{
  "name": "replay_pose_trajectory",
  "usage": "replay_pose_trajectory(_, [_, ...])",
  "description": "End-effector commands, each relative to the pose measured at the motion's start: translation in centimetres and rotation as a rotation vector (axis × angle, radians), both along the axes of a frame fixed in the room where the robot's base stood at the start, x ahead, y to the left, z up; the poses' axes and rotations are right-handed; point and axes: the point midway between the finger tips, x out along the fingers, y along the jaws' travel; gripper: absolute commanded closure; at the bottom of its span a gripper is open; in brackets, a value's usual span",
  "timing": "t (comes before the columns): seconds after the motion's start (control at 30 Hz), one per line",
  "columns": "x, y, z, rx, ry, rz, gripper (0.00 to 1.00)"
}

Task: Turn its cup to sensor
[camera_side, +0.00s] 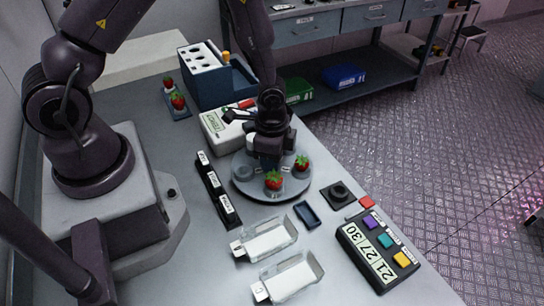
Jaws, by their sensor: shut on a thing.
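A round grey turntable (250,186) stands on the table. A strawberry (274,180) sits on its front side, in what looks like a small clear cup, and another strawberry (302,162) sits at its right. An empty round spot (243,172) shows at its left. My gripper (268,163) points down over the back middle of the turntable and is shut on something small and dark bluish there. The fingertips and most of the held thing are hard to make out. A white device with a display (216,124) stands behind the turntable; I cannot tell if it is the sensor.
Two clear-walled trays (265,240) (288,278) lie in front. A black labelled rack (218,190) stands left of the turntable. A small dark tray (307,214), a black round-topped base (338,195) and a button panel (378,250) are at right. A blue rack (228,88) stands behind.

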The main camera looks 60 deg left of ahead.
Motion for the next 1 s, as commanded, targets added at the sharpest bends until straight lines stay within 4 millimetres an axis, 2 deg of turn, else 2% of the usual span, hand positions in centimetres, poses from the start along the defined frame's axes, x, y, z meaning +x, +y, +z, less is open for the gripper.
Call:
replay_pose_trajectory(0.4, [0.02, 0.02, 0.15, 0.002, -0.001, -0.151, 1.0])
replay_pose_trajectory(1.0, [0.01, 0.0, 0.16, 0.001, -0.001, -0.198, 1.0])
